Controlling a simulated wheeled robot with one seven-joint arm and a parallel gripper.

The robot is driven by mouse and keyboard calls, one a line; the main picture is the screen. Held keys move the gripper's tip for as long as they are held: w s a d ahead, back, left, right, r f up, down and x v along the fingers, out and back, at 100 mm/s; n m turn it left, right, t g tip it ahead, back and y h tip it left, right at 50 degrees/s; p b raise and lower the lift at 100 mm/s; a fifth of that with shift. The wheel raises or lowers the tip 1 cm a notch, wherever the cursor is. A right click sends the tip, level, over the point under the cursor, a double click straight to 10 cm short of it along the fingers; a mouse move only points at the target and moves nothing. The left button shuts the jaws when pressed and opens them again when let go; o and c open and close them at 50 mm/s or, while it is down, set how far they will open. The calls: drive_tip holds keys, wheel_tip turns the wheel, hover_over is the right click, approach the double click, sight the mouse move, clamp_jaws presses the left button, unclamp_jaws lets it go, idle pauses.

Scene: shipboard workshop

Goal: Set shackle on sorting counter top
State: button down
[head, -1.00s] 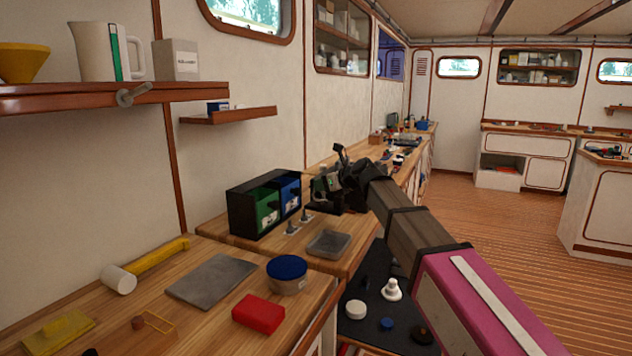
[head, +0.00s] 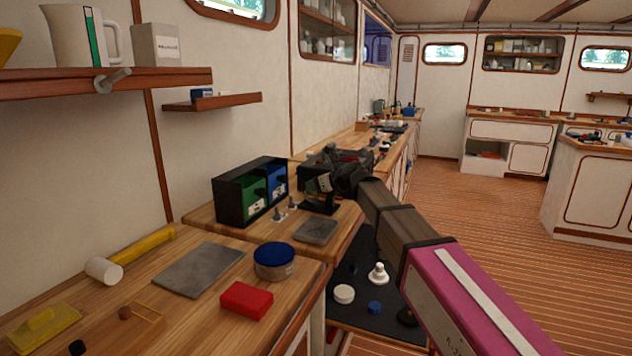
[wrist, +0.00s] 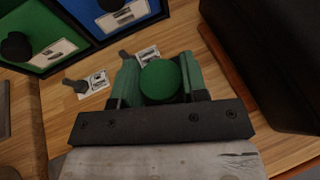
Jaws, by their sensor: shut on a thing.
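My gripper (wrist: 160,92) is over the wooden counter top (wrist: 42,118), pointing down in the wrist view. Its jaws are shut on a green round-topped piece (wrist: 160,80) between the two fingers. Only its top shows, so I cannot tell its full shape or whether it is the shackle. In the head view my gripper (head: 325,182) is beside the black bin rack, and the held piece is too small to make out.
The black rack (head: 232,205) holds a green bin (head: 252,198) and a blue bin (head: 277,183). Two small dark-stemmed pieces (wrist: 75,86) (wrist: 124,57) with labels stand before it. A grey tray (head: 316,231), blue-lidded tin (head: 274,262) and red block (head: 246,300) are nearer.

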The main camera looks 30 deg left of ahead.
drive_tip(key=shift+r, duration=0.1)
drive_tip(key=c, duration=0.6)
unclamp_jaws()
drive_tip(key=shift+c, duration=0.2)
drive_tip(key=v, duration=1.2)
drive_tip(key=w+d+f+n+h, duration=0.25)
drive_tip(key=d+f+n, duration=0.25)
drive_tip(key=d+f, duration=0.75)
drive_tip(key=w+d+f+n+h, duration=0.1)
drive_tip(key=d+f+n+h, duration=0.3)
drive_tip(key=d+f, duration=0.8)
drive_tip(key=s+d+f+n+g+h, duration=0.1)
drive_tip(key=s+d+f+n, duration=0.3)
drive_tip(key=d, duration=0.5)
drive_tip(key=s+d+f+n+g+h, duration=0.1)
drive_tip(key=s+d+f+n+h, duration=0.2)
drive_tip(key=d+f, duration=0.4)
drive_tip(key=s+d+f+n+g+h, duration=0.1)
drive_tip(key=s+d+f+n, duration=0.3)
drive_tip(key=d, duration=0.9)
wheel_tip(320, 180, down, 2)
drive_tip(key=shift+s+f+n+h, duration=0.1)
drive_tip(key=shift+s+n+h, duration=0.35)
drive_tip(key=shift+h, duration=0.3)
